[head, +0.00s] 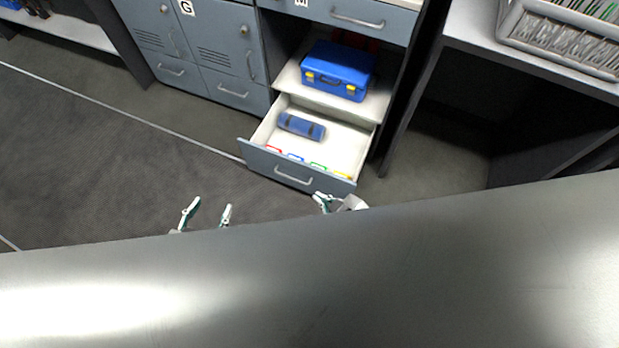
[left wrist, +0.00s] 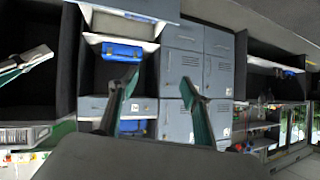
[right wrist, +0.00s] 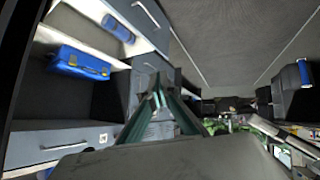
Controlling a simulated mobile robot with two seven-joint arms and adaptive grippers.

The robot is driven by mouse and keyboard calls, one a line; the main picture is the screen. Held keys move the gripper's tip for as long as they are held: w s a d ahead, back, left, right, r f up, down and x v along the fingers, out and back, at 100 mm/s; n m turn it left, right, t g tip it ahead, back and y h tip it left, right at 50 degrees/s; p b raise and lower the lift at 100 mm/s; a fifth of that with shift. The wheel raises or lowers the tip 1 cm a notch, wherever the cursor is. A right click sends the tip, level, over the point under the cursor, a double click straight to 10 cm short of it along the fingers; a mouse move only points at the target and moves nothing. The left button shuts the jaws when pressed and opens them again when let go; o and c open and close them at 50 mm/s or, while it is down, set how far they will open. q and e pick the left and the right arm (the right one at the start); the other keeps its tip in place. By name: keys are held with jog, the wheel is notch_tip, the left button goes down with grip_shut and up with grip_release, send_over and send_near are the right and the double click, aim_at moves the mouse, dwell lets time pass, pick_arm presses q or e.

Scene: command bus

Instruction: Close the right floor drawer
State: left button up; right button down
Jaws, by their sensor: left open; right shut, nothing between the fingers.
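The right floor drawer stands pulled out of the cabinet, its grey front (head: 270,165) carrying a silver handle (head: 293,175). Inside lie a blue rolled item (head: 302,126) and coloured tabs along the front. My right gripper (head: 322,196) is shut and empty, close to the right end of the drawer front; I cannot tell if they touch. The drawer front also shows at the top of the right wrist view (right wrist: 141,20), beyond the shut fingers (right wrist: 158,92). My left gripper (head: 209,206) is open and empty, left of the drawer over the dark floor.
A blue case (head: 338,70) sits on the shelf above the drawer. An upper drawer (head: 375,20) is above it, and grey lockers (head: 230,55) stand to the left. A desk with a wire basket (head: 560,38) is at right. The dark floor (head: 90,165) at left is clear.

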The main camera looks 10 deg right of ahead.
jog(key=w+a+f+n+g+b, duration=0.1)
jog(key=a+f+n+g+b, duration=0.2)
jog(key=a+f, duration=0.4)
pick_arm(q)
notch_tip(320, 180, down, 12)
jog(key=s+b, duration=0.2)
jog(key=b, duration=1)
pick_arm(e)
jog(key=n+t+h+b, duration=0.2)
jog(key=n+h+b, duration=0.55)
jog(key=n, duration=1.05)
send_near(317, 174)
jog(key=shift+h, duration=0.75)
jog(key=x, duration=0.1)
jog(key=p+x, duration=0.1)
jog(key=x, duration=0.1)
jog(key=a+p+x, duration=0.1)
jog(key=x, duration=0.1)
jog(key=shift+w+d+f, duration=0.1)
jog(key=shift+f, duration=0.35)
pick_arm(q)
jog(key=w+d+r+n+h, duration=0.1)
jog(key=w+d+r, duration=0.1)
jog(key=d, duration=0.3)
jog(key=shift+w+d+r+t+h, duration=0.3)
jog(key=shift+r, duration=0.35)
pick_arm(e)
jog(key=shift+w+r, duration=0.1)
jog(key=shift+w, duration=0.05)
